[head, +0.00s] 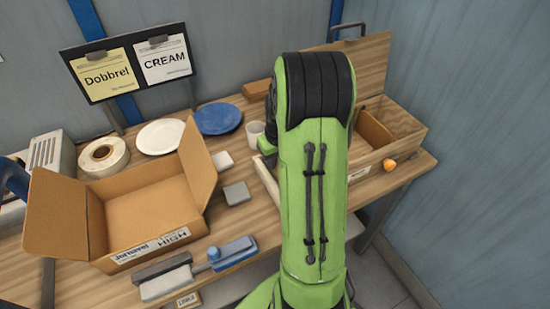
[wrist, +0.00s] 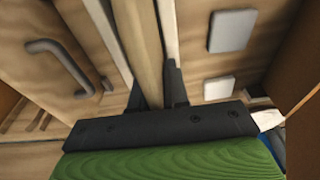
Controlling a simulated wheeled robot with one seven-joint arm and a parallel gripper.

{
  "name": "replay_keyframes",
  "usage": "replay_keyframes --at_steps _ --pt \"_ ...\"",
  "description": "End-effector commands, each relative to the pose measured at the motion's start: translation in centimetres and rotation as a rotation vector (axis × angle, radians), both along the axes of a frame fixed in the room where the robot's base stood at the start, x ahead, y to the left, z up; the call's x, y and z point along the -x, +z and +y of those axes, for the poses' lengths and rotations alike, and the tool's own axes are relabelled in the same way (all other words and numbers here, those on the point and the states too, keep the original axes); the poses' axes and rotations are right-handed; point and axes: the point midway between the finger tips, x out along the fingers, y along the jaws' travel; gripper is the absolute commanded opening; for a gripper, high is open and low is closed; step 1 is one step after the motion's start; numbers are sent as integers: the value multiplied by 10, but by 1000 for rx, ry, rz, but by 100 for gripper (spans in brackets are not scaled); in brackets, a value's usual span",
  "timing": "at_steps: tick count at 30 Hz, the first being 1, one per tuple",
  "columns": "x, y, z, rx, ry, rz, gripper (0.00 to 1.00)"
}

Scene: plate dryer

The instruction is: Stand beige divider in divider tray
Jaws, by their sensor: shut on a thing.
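My gripper (wrist: 156,82) is shut on the beige divider (wrist: 141,40), a long pale strip that runs up between its two dark fingers in the wrist view. A pale-edged tray, likely the divider tray (wrist: 169,30), shows beside the divider, with another pale edge on its left. In the head view a bit of this tray (head: 266,183) shows just left of my green arm. The arm hides my gripper, the divider and most of the tray there. I cannot tell whether the divider touches the tray floor.
An open wooden box (head: 400,125) with a raised lid stands at right, an orange item (head: 389,165) by its front. An open cardboard box (head: 140,210) is at left. Grey blocks (head: 236,193), a cup (head: 256,132), a blue plate (head: 218,119) and a white plate (head: 160,137) lie between.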

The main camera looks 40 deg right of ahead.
Motion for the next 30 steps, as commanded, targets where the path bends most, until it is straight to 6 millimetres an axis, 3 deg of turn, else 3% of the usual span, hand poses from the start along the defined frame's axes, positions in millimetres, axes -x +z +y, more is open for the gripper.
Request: replay_keyframes --at_steps 18,29,30 --pt "0 -46 0 1 -1 0 0" --pt "0 -48 0 0 0 0 0" --pt "0 -48 0 0 0 0 18"
